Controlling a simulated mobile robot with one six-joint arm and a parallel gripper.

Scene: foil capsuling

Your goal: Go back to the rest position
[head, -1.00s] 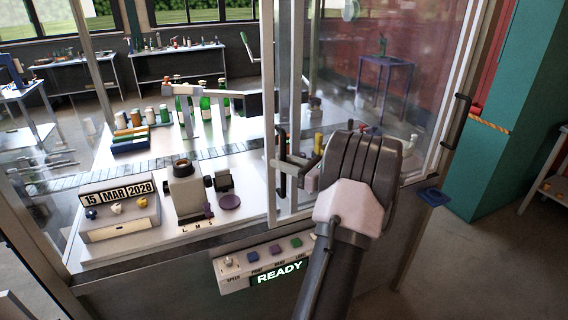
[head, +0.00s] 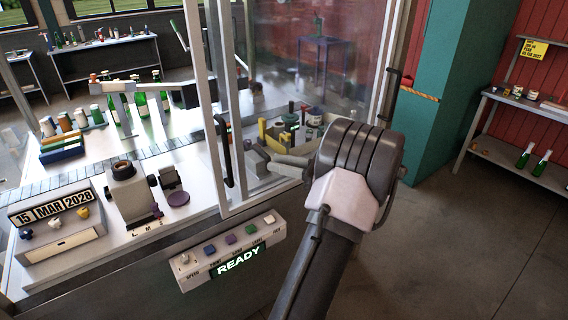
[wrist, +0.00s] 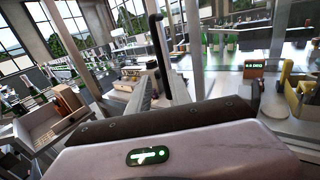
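My gripper (head: 274,164) is in front of the glass cabinet, right of the black door handle (head: 225,150) and apart from it. Its fingers point left and inward and look open and empty, with a gap between them. In the wrist view the fingers (wrist: 160,96) reach forward, with a black handle bar (wrist: 160,45) showing beyond them. My arm is bent and raised in front of the machine, and its wrist hides part of the right side of the cabinet.
The sliding glass door (head: 265,100) has a metal frame close to my gripper. A button panel reading READY (head: 235,255) juts out below. A teal pillar (head: 445,100) and a shelf with bottles (head: 520,140) stand right. Floor (head: 440,260) at the right front is clear.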

